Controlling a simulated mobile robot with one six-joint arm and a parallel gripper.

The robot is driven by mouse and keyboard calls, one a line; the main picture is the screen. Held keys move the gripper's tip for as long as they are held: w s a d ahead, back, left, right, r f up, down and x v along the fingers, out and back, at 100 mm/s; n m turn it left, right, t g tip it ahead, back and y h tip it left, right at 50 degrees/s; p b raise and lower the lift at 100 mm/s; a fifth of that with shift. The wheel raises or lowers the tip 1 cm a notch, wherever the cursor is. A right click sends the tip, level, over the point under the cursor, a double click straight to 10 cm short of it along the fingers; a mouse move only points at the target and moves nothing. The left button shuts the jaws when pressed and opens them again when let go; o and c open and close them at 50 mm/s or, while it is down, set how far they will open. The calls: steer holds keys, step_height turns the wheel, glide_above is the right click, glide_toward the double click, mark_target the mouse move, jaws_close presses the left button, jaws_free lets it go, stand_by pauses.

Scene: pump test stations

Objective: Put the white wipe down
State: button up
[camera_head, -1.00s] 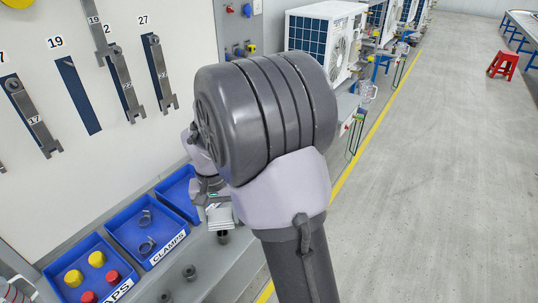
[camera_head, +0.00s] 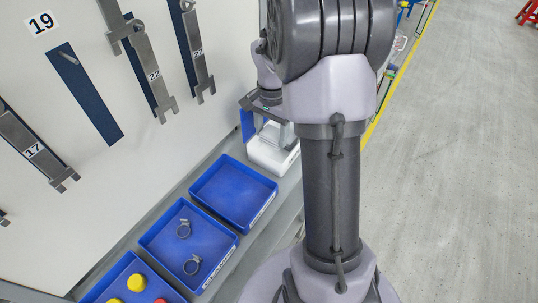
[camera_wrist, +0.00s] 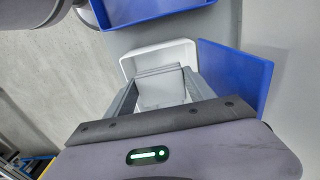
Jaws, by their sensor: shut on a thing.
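The white wipe (camera_wrist: 162,92) is a pale folded piece between the two grey fingers of my gripper (camera_wrist: 160,90) in the wrist view. My gripper is shut on it. Just beyond and around the fingertips is a white open bin (camera_wrist: 182,49). In the head view, my gripper (camera_head: 272,128) is over the white bin (camera_head: 270,157), and the wipe is hard to make out there. I cannot tell whether the wipe touches the bin's floor.
A blue panel (camera_wrist: 238,75) stands close beside the bin. An empty blue tray (camera_head: 235,195) is next to it, then a blue tray (camera_head: 162,241) with clamps and one with yellow and red caps. Wrenches (camera_head: 150,75) hang on the wall board.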

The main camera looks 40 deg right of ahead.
mark_target(271, 134)
step_height(271, 134, down, 9)
steer(key=shift+r+b, duration=0.1)
steer(key=shift+b, duration=0.95)
steer(key=shift+r, duration=0.1)
steer(key=o, duration=1)
steer(key=shift+w, duration=0.1)
step_height(271, 134, up, 12)
steer(key=p, duration=0.4)
steer(key=shift+r, duration=0.1)
